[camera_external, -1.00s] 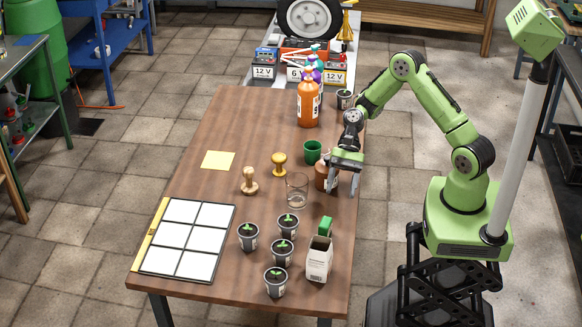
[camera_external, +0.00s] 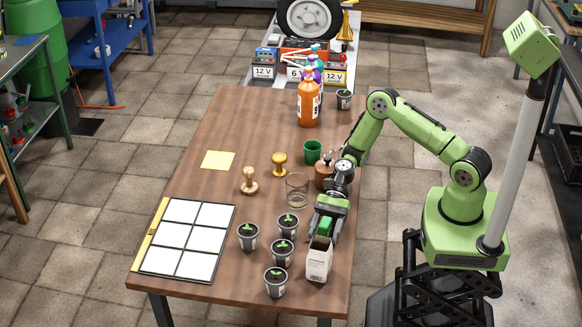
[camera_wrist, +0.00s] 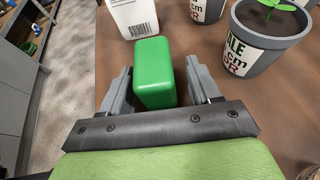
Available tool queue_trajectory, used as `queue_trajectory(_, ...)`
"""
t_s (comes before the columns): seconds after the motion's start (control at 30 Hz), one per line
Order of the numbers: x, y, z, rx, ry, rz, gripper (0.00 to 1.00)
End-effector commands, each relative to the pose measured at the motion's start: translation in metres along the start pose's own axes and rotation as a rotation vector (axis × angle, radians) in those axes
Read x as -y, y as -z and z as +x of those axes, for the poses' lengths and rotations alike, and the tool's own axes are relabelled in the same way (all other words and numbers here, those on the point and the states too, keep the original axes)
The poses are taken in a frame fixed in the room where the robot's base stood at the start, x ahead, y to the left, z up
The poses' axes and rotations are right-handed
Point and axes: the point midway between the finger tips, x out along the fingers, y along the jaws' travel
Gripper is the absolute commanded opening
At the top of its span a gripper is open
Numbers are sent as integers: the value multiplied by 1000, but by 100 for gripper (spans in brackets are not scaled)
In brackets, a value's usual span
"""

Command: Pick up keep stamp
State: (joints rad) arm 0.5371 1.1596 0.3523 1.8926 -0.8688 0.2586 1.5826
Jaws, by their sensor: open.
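Two knobbed hand stamps stand on the wooden table: a pale wooden one (camera_external: 249,181) and a yellow one (camera_external: 279,164). No label shows which is the keep stamp. A green rounded block (camera_external: 325,227) stands behind the white carton; it may be a stamp too, but its underside is hidden. My gripper (camera_external: 324,229) points down over this block. In the wrist view, the green block (camera_wrist: 154,75) sits between the open fingers of my gripper (camera_wrist: 158,72), with a narrow gap seen on each side. I cannot tell how deep the fingers reach.
The white carton (camera_external: 319,262) stands close in front of my fingers. Several potted seedlings (camera_external: 281,253) are to the left. A glass (camera_external: 297,188), a green cup (camera_external: 312,152) and a brown bottle (camera_external: 323,178) stand behind. A white-tiled tray (camera_external: 187,239) and yellow sheet (camera_external: 217,160) lie left.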

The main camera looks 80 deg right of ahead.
Motion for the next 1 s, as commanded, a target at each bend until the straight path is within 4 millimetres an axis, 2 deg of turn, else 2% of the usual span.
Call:
queue_trajectory(0.17, 0, -1, 0, 0, 1, 0, 62)
queue_trajectory(0.53, 0, -1, 0, 0, 1, -1, 7)
queue_trajectory(0.77, 0, -3, -1, 0, 1, -2, 6)
queue_trajectory(0.87, 1, -17, -7, 0, 2, -5, 6)
queue_trajectory(1.0, 1, -52, -22, -1, 3, -6, 6)
